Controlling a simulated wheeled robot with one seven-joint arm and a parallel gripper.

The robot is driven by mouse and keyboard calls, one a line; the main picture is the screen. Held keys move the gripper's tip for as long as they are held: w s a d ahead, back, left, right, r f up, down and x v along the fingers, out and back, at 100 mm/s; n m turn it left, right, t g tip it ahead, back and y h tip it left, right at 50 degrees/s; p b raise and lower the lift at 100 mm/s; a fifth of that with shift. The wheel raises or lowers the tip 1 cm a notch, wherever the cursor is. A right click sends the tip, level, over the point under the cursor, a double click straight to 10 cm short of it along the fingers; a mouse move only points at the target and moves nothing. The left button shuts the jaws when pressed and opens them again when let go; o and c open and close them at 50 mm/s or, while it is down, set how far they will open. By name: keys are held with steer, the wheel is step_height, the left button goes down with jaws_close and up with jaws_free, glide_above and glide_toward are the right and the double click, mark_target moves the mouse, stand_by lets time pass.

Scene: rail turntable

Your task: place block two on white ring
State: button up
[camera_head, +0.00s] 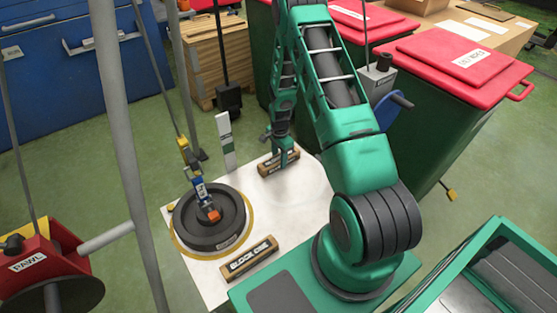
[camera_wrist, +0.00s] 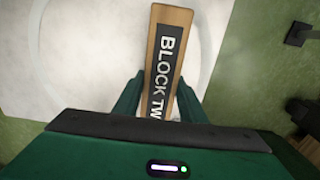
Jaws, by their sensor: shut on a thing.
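Block two (camera_wrist: 166,50) is a wooden bar with a black label, held between the two green fingers of my gripper (camera_wrist: 160,78). In the head view block two (camera_head: 269,168) shows at the far edge of the white table, under my gripper (camera_head: 281,158). The white ring is a faint pale band on the white top; it shows in the head view (camera_head: 322,199) and the wrist view (camera_wrist: 213,38). Block two appears over the ring's far side in the head view. I cannot tell whether it touches the surface.
Block one (camera_head: 249,257) lies at the table's near edge. A dark round disc (camera_head: 183,232) in a yellow ring, with a hook and orange piece on it, stands at the left. A grey pole (camera_head: 120,130), a red pawl unit (camera_head: 35,265) and red-lidded bins (camera_head: 465,70) surround the table.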

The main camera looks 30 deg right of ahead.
steer(key=o, duration=1.3)
steer(key=shift+c, duration=0.2)
step_height(320, 180, up, 12)
steer(key=shift+r, duration=0.15)
step_height(320, 180, up, 12)
steer(key=n, duration=0.3)
glide_above(279, 158)
steer(key=s+d, duration=0.1)
steer(key=s, duration=0.5)
steer(key=s+r+n+h, duration=0.1)
steer(key=s+r+n, duration=0.1)
steer(key=s+r, duration=0.75)
steer(key=s+a+r+n, duration=0.2)
steer(key=s+r, duration=0.1)
steer(key=s, duration=0.4)
steer(key=s+a+r+n, duration=0.2)
steer(key=s+r, duration=0.1)
steer(key=s, duration=0.3)
steer(key=s+a+r+n+y, duration=0.1)
steer(key=s+a+r+n, duration=0.1)
steer(key=s, duration=0.5)
steer(key=shift+s+r, duration=0.35)
steer(key=shift+r, duration=0.25)
